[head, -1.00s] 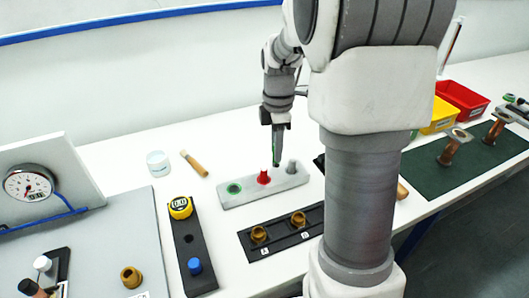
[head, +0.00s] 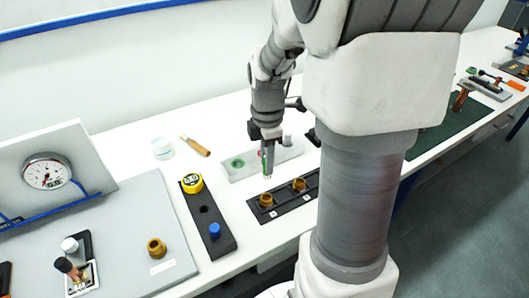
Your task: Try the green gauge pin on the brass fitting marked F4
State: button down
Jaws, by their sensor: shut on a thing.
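My gripper (head: 267,168) points down, shut on the green gauge pin (head: 265,160), of which only a thin green strip shows between the fingers. The block's green-ringed seat (head: 237,163) is empty. In the rack sit a brass fitting (head: 266,200) at left, near the pin's lower end, and another brass fitting (head: 299,184) at right. A third brass fitting (head: 156,248) stands on the grey board. I cannot read an F4 mark on any; contact is unclear.
A dial gauge (head: 46,172) stands at left. A white jar (head: 161,148) and a wooden-handled tool (head: 196,146) lie behind. My arm hides the table at right.

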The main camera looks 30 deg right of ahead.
aim_at(266, 176)
jog(key=shift+s+a, duration=0.3)
jog(key=shift+s, duration=0.15)
jog(key=shift+f+b, duration=2.05)
jog(key=shift+f, duration=0.95)
jog(key=shift+f+b, duration=0.7)
jog(key=shift+f, duration=0.55)
jog(key=shift+r, duration=0.25)
dwell(0.6)
jog(key=shift+r+p, duration=0.9)
jog(key=shift+p, duration=0.05)
jog(key=shift+r, duration=0.1)
jog(key=shift+r+p, duration=2.6)
jog(key=shift+r, duration=0.4)
